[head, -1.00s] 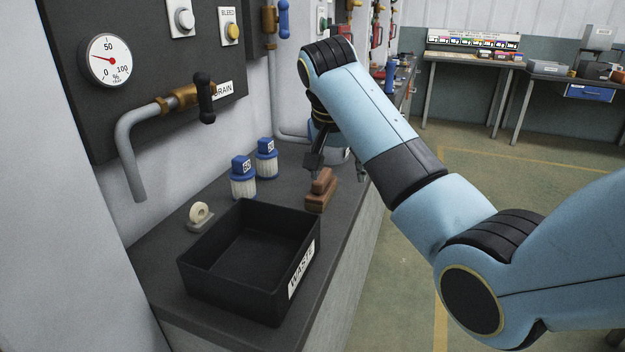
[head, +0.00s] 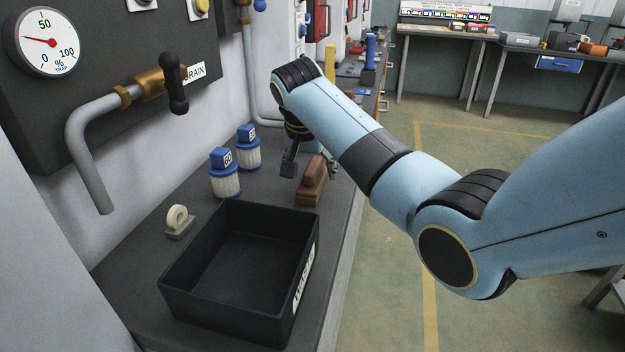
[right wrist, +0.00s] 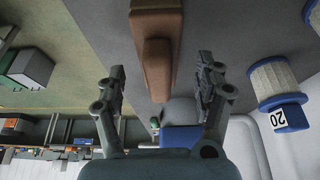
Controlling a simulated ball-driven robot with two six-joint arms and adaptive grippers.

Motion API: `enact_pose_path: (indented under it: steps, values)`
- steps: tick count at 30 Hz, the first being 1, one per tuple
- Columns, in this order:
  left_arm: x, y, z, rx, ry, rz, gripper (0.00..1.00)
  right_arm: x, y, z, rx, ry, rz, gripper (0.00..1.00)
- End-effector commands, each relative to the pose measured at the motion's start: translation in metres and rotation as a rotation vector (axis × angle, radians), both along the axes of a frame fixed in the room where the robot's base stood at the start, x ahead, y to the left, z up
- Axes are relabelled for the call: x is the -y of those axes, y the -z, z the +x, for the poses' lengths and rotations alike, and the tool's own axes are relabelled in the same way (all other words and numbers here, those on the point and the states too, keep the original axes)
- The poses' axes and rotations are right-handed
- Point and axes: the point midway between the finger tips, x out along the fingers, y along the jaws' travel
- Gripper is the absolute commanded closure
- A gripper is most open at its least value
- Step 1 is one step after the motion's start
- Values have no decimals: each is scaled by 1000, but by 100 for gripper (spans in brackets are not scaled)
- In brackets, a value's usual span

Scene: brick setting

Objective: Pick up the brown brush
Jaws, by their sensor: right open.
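The brown brush (head: 312,182) lies on the dark bench top behind the right back corner of the black waste bin. My right gripper (head: 309,172) is just beyond the brush in the head view, with one finger at its left and the other partly hidden behind it. In the right wrist view, the brush (right wrist: 157,50) is at the top middle. My right gripper (right wrist: 160,75) is open there, its fingers spread to either side of the brush's near end with gaps, nothing between them held. My left gripper is not in view.
The black waste bin (head: 172,290) stands in front of the brush. Two blue-capped filters (head: 226,182) (head: 247,155) stand left of the gripper. A tape roll on a stand (head: 178,220) sits left of the bin. The bench's right edge is close to the brush.

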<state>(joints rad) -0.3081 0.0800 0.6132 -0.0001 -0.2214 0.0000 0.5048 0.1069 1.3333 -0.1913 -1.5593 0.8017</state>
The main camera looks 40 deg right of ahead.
Motion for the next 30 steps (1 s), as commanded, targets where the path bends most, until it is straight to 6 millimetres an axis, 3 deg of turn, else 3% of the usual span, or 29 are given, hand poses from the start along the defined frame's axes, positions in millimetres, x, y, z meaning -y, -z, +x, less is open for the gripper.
enact_pose_path:
  steps: [5, 13, 27, 30]
  values:
    - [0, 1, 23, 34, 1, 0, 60, 7, 22, 5, -1, 0, 0, 30]
    - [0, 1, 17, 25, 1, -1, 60, 8, 25, 6, 0, 0, 0, 30]
    - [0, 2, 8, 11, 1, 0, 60, 7, 24, 6, 0, 0, 0, 91]
    - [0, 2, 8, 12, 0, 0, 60, 7, 24, 6, 1, 0, 0, 95]
